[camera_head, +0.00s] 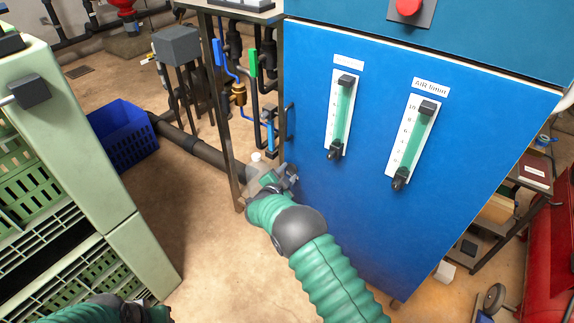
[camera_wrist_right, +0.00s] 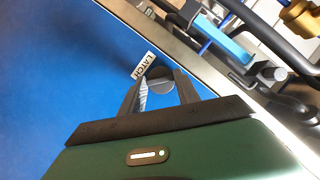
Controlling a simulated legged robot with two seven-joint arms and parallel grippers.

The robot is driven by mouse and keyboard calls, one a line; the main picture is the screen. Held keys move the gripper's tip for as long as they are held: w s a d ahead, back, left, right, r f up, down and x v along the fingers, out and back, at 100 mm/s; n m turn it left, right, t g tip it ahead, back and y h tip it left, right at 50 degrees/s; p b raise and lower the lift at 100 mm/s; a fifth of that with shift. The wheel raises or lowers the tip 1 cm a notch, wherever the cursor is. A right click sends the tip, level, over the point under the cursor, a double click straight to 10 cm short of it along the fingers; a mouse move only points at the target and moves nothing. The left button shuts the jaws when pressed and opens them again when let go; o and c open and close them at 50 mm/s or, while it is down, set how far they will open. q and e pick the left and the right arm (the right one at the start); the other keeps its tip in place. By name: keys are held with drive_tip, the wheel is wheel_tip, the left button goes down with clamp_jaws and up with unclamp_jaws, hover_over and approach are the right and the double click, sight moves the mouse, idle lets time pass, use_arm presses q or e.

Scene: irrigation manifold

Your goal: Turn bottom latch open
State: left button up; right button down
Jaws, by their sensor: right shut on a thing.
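The bottom latch (camera_wrist_right: 161,75) is a small round grey knob on the blue cabinet door, beside a white label reading LATCH (camera_wrist_right: 144,65) in the right wrist view. My right gripper (camera_wrist_right: 160,92) is at the door's edge with its two dark fingers on either side of the latch, shut on it. In the head view my right gripper (camera_head: 287,176) is at the lower left edge of the blue door (camera_head: 350,215), and the latch is too small and covered to make out. Part of my left arm shows at the bottom left, but its gripper is out of view.
Two flow meters (camera_head: 341,115) (camera_head: 411,143) stick out from the door. A metal frame with pipes and valves (camera_head: 240,90) stands left of the door. A blue crate (camera_head: 124,135) sits behind.

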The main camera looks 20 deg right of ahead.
drive_tip(key=shift+d+r+n+g+h+p, duration=0.15)
drive_tip(key=shift+n+g+h+p, duration=0.2)
drive_tip(key=shift+n+p, duration=0.3)
use_arm(q)
drive_tip(key=shift+r+b, duration=0.5)
drive_tip(key=shift+b, duration=0.1)
use_arm(e)
drive_tip(key=n, duration=0.1)
drive_tip(key=n+g+h, duration=0.1)
drive_tip(key=n+g, duration=0.1)
drive_tip(key=n, duration=0.1)
drive_tip(key=shift+w+a+g, duration=0.2)
drive_tip(key=shift+w+g, duration=0.05)
drive_tip(key=c, duration=0.9)
unclamp_jaws()
